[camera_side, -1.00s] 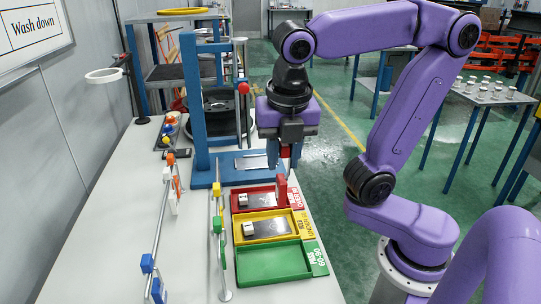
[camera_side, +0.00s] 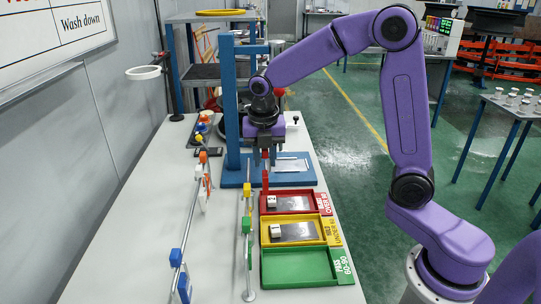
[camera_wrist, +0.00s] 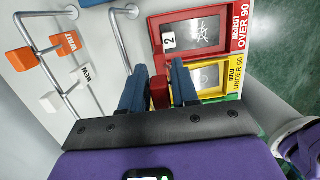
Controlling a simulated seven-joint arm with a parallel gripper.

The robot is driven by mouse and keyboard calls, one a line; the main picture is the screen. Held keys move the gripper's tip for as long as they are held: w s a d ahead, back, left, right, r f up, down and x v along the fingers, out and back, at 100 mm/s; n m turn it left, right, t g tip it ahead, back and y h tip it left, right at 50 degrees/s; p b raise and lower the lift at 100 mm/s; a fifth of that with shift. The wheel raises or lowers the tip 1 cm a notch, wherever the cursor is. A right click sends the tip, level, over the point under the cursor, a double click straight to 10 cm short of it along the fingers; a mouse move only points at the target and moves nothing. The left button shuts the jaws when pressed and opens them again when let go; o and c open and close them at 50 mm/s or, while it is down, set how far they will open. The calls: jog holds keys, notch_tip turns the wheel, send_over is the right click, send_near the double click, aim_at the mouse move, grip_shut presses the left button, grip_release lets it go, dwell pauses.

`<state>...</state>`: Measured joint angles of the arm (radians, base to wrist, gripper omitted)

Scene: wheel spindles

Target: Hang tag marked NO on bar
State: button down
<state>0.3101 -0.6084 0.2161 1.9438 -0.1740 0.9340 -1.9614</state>
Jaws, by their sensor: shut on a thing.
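My gripper (camera_side: 265,158) is shut on a small red piece (camera_side: 265,181), which hangs below the fingers. In the wrist view the red piece (camera_wrist: 159,93) sits between my two blue fingers; no lettering on it can be read. The piece is near the left edge of the red tray, just right of a thin metal bar (camera_side: 248,264) that carries yellow and green pieces. It looks apart from the bar, though I cannot be sure. A second bar (camera_side: 187,226) further left carries orange, white and blue tags. I see no tag legibly marked NO.
Red (camera_side: 318,191), yellow (camera_side: 268,222) and green (camera_side: 296,285) trays stand right of the near bar; the red and yellow ones hold plates and white numbered blocks. A blue press frame (camera_side: 232,120) stands behind.

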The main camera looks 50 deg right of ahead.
aim_at(248, 169)
jog(key=shift+w+d+f, duration=0.45)
jog(key=shift+w+d, duration=0.05)
jog(key=shift+w+a, duration=1.45)
jog(key=shift+a, duration=0.05)
jog(key=shift+w+a+f, duration=0.1)
jog(key=shift+f, duration=1.2)
jog(key=c, duration=0.8)
grip_release()
jog(key=shift+r, duration=0.1)
